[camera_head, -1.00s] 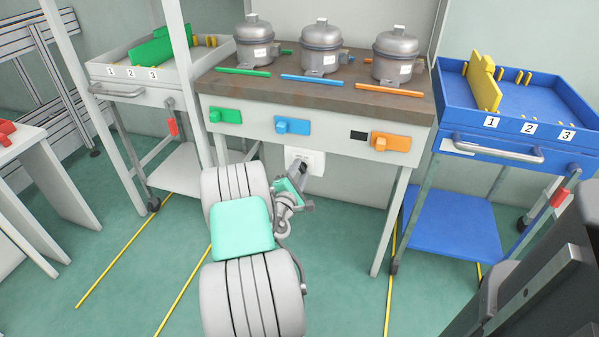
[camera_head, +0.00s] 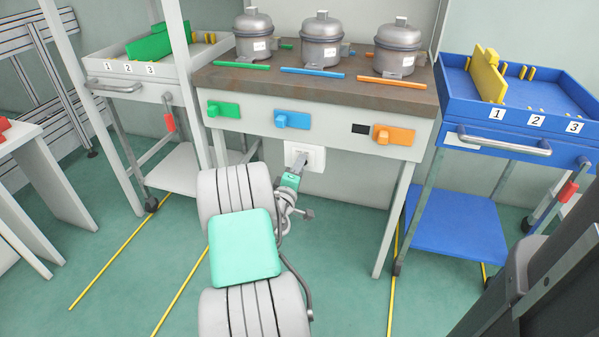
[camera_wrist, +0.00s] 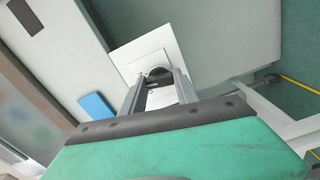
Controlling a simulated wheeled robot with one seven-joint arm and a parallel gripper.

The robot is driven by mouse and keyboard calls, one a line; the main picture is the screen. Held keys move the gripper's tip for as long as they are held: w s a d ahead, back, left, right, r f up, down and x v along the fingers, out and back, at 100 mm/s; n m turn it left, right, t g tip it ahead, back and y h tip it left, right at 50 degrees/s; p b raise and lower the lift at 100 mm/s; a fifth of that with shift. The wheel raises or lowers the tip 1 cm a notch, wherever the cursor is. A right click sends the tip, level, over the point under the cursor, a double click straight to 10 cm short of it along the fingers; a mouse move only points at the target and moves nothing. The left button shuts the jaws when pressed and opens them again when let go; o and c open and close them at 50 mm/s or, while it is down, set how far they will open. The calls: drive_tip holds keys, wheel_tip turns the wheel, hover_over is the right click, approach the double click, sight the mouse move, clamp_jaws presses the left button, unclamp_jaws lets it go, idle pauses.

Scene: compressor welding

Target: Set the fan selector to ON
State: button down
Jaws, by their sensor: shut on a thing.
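The fan selector is a dark round knob (camera_wrist: 158,75) on a white wall plate (camera_head: 315,158), under the workbench. In the wrist view the white plate (camera_wrist: 140,56) shows behind my gripper (camera_wrist: 160,84). The two fingers lie on either side of the knob and are shut on it. In the head view my gripper (camera_head: 301,160) reaches the plate's left part and covers the knob. Any ON or OFF marking is hidden or too small to read.
The workbench (camera_head: 330,90) carries several grey compressors above. Green (camera_head: 223,110), blue (camera_head: 292,120) and orange (camera_head: 394,136) blocks sit on its front panel. A blue cart (camera_head: 455,225) stands right, a white cart (camera_head: 176,168) left.

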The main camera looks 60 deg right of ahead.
drive_tip(key=shift+f+m+b, duration=0.1)
drive_tip(key=shift+m+b, duration=0.85)
drive_tip(key=shift+m, duration=0.75)
drive_tip(key=c, duration=0.9)
unclamp_jaws()
drive_tip(key=a, duration=0.5)
drive_tip(key=s+a, duration=0.1)
drive_tip(key=a, duration=0.1)
drive_tip(key=shift+s+a+p, duration=0.1)
drive_tip(key=shift+a+p, duration=0.2)
drive_tip(key=shift+a, duration=0.1)
